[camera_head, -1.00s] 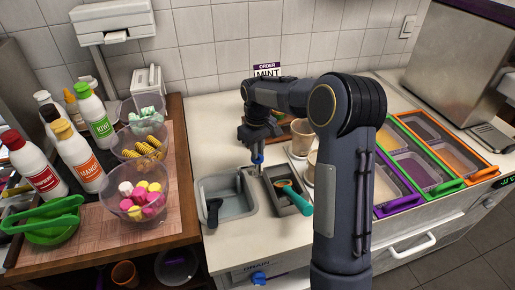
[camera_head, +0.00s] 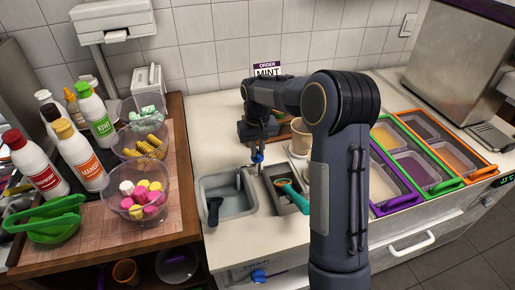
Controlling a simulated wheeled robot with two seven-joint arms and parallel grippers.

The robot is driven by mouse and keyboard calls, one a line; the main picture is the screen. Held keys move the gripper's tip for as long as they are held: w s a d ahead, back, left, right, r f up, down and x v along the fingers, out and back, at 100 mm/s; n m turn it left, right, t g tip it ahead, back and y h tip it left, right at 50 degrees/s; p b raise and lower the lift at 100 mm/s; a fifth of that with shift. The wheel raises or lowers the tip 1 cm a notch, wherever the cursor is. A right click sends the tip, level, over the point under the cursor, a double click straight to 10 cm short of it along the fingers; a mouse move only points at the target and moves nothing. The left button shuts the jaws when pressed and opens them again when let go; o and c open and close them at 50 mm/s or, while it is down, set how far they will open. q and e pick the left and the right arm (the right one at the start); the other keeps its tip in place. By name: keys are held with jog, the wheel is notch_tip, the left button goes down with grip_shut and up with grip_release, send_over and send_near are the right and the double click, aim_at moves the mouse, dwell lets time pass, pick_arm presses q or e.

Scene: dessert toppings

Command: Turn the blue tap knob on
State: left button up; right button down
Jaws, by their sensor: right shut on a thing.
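The blue tap knob (camera_head: 257,157) stands at the back right of the small sink (camera_head: 228,203), on the white counter. My right gripper (camera_head: 258,149) points down at it from above, its fingers closed at the knob. The fingers are small and partly dark in this view, so the exact grip is hard to see. No water shows clearly in the sink. My left gripper is not in view.
A grey bin (camera_head: 282,206) with a teal-handled scoop (camera_head: 294,196) stands right of the sink. Cups (camera_head: 301,138) stand on a tray behind my right arm. Topping bowls and bottles crowd the left wooden counter.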

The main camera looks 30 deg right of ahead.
jog(key=c, duration=1.5)
grip_release()
jog(key=shift+o, duration=0.2)
notch_tip(320, 180, up, 8)
jog(key=shift+f, duration=0.1)
jog(key=s+a+r+t+y, duration=0.2)
jog(key=s+a, duration=0.2)
jog(key=s, duration=0.7)
jog(key=s+a+r+t+y, duration=0.1)
jog(key=s+a+r+t, duration=0.15)
jog(key=s, duration=0.85)
jog(key=s+a+f+n+t, duration=0.1)
jog(key=s+a+f, duration=0.3)
jog(key=s, duration=0.3)
jog(key=shift+s+a+f+y, duration=0.25)
jog(key=shift+s+a+y, duration=0.15)
jog(key=shift+a, duration=0.25)
